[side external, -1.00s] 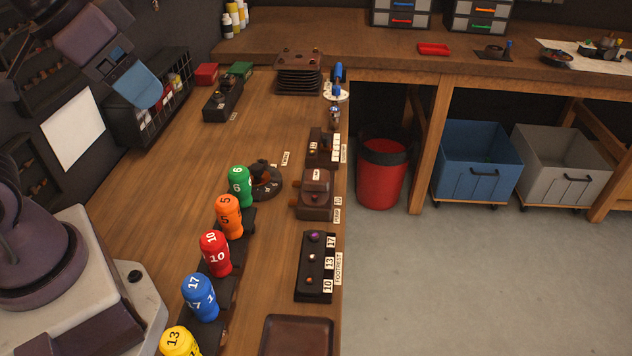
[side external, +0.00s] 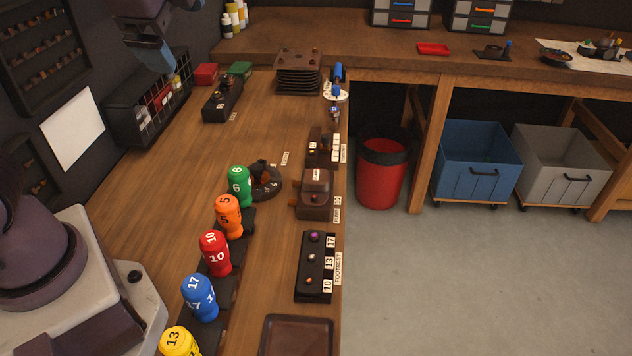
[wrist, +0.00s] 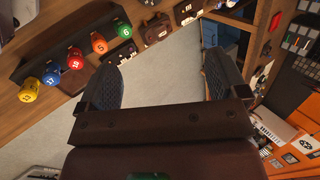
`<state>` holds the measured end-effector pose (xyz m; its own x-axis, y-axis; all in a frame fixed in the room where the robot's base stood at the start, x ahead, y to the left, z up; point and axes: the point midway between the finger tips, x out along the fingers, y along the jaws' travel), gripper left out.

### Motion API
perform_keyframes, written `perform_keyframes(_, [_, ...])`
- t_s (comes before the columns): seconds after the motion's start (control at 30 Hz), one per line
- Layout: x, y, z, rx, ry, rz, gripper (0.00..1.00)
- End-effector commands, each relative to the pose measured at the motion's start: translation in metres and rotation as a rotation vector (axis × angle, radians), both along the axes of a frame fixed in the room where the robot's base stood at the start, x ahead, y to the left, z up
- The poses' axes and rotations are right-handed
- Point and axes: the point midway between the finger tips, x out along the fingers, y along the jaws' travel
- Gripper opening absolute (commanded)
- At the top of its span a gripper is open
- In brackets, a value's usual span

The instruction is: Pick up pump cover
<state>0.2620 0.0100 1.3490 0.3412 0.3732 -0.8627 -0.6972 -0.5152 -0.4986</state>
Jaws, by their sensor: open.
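The pump cover (side external: 316,181) appears to be the brown, box-like part on the block labelled PUMP 10, near the bench's right edge in the side external view. A dark block that may be the pump block (wrist: 157,29) shows at the top of the wrist view. My gripper (wrist: 164,80) is open and empty, its two dark fingers spread wide. In the side external view, part of my arm's end (side external: 152,45) shows at the upper left, high above the bench and well away from the pump block. The fingertips are not clear there.
A row of numbered, coloured-top tools (side external: 215,252) stands left of the pump block. A footrest block (side external: 315,266) lies in front of it and a labelled block (side external: 322,148) behind it. A brown tray (side external: 297,335) is at the near edge.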

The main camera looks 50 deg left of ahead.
Motion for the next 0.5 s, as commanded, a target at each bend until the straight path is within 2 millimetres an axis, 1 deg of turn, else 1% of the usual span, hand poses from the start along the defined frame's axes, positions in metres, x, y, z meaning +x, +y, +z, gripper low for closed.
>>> perform_keyframes(0.03, [0.016, -0.007, -0.002, 0.122, 0.057, -0.13, 0.91])
perform_keyframes(0.1, [0.036, -0.016, -0.001, 0.296, 0.124, -0.301, 0.91])
perform_keyframes(0.2, [0.061, -0.031, 0.001, 0.517, 0.207, -0.504, 0.91])
perform_keyframes(0.37, [0.093, -0.063, 0.004, 0.817, 0.311, -0.755, 0.91])
perform_keyframes(0.5, [0.114, -0.096, 0.005, 1.061, 0.388, -0.929, 0.91])
